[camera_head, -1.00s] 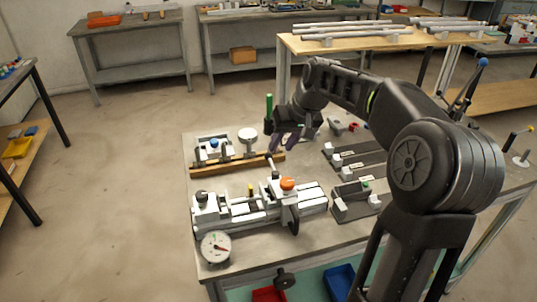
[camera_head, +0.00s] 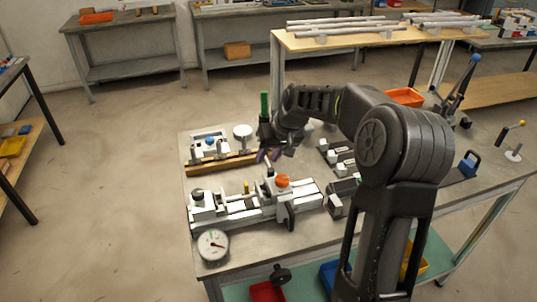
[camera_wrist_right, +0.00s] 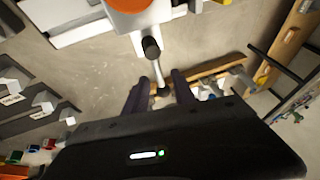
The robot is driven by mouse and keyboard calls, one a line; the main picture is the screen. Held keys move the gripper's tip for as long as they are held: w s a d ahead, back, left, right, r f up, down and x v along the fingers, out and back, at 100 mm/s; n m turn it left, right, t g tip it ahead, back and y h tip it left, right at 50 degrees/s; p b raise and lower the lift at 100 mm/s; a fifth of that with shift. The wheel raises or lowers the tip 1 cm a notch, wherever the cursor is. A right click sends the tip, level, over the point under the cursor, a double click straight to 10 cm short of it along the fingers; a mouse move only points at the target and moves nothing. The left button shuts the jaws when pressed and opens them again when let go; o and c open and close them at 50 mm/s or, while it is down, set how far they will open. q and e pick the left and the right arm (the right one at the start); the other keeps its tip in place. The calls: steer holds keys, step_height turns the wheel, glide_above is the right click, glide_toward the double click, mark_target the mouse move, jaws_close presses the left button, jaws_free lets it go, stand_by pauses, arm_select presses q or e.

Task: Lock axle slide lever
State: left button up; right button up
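The slide jig (camera_head: 250,207) lies on the near left of the table, with an orange knob (camera_head: 283,181) on top. In the wrist view the orange knob (camera_wrist_right: 130,4) is at the top edge. A thin lever (camera_wrist_right: 155,68) with a dark collar and a rounded tip points from beside it toward my right gripper. My right gripper (camera_head: 266,156) is just behind the jig. In the wrist view its two dark fingers (camera_wrist_right: 159,93) are apart, with the lever's tip seen between them; contact cannot be told. My left gripper is out of view.
A round dial (camera_head: 213,245) sits at the table's near left corner. A wooden bar (camera_head: 225,163) with a blue-knobbed fixture lies behind the jig. A green upright handle (camera_head: 264,104) stands close to my right wrist. Dark fixtures (camera_head: 340,156) lie to the right.

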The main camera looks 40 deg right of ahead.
steer(key=shift+c, duration=0.5)
jaws_close()
stand_by(0.8)
